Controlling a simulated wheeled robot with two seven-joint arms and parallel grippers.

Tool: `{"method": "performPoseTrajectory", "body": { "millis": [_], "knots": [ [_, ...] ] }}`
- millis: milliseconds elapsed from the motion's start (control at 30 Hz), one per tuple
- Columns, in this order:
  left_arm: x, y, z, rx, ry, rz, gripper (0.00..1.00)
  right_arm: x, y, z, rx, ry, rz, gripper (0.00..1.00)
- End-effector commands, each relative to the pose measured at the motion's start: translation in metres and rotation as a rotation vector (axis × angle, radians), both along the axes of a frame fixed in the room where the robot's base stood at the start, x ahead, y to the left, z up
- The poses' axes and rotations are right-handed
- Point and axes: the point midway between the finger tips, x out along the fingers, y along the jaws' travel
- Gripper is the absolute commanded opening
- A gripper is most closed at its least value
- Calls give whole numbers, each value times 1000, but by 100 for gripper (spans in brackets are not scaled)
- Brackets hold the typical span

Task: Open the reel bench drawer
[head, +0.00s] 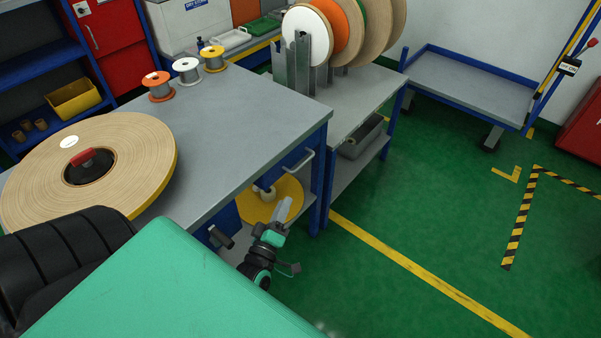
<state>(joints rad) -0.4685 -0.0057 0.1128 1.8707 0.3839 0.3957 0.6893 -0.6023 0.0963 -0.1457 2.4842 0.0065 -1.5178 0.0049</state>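The reel bench (235,115) has a grey top and a blue frame, and fills the left and middle of the head view. A pale bar handle (300,166) sits on its right-hand side, just under the top. The drawer front there is in shadow and seems flush with the bench. My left gripper (283,210) is below the handle and nearer to me, beside the bench, apart from the handle. Its pale fingers overlap in this view, so I cannot tell whether they are parted. My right gripper is not in view.
A large tape reel (130,150) and several small spools (186,70) stand on the bench. A yellow disc (285,195) is under it. A rack of reels (330,35) stands on the bench behind. Green floor (430,220) at right is clear, with a cart (470,85) beyond.

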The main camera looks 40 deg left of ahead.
Motion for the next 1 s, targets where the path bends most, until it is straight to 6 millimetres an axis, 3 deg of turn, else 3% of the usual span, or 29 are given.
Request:
{"method": "performPoseTrajectory", "body": {
  "millis": [167, 700, 1000],
  "knots": [
    [17, 5, 6, -3, -8, 2, 31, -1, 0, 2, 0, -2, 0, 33],
    [108, 27, 26, -2, -6, 1, 31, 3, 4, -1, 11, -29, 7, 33],
    [129, 32, 30, -1, -3, 0, 31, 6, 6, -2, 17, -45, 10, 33]
  ]
}}
